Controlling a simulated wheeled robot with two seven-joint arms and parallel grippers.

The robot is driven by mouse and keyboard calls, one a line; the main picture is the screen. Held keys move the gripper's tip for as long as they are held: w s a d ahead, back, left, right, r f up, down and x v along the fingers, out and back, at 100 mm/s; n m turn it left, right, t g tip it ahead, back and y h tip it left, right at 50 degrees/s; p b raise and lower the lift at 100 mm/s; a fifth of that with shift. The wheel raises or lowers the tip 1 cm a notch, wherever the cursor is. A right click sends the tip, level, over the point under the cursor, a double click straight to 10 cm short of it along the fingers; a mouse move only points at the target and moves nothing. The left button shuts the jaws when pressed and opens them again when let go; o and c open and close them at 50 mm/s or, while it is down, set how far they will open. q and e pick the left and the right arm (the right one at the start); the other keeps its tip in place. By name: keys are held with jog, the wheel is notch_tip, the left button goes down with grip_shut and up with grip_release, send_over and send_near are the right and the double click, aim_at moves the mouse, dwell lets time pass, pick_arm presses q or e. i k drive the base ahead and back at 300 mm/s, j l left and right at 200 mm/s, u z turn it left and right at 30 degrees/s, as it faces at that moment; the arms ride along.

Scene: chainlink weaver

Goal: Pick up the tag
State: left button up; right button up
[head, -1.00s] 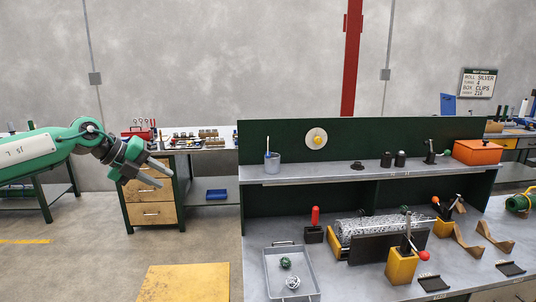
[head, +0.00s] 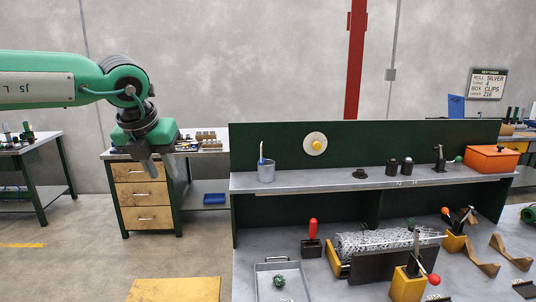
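No thing in the head view can be clearly told as the tag. A round cream disc with a yellow middle (head: 315,144) is on the dark green back panel (head: 275,140), above the shelf. My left gripper (head: 160,170) points down at the left, in front of the wooden drawer cabinet. Its two fingers are apart and nothing shows between them. It is well to the left of the bench and of the disc. My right gripper is not in view.
Below are a grey tray (head: 262,290), a red-handled tool (head: 312,240), a wire mesh roll (head: 375,240) and yellow clamps (head: 407,285). The floor left of the bench is mostly clear.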

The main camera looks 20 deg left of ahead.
aim_at(261, 161)
jog(key=i, duration=1.65)
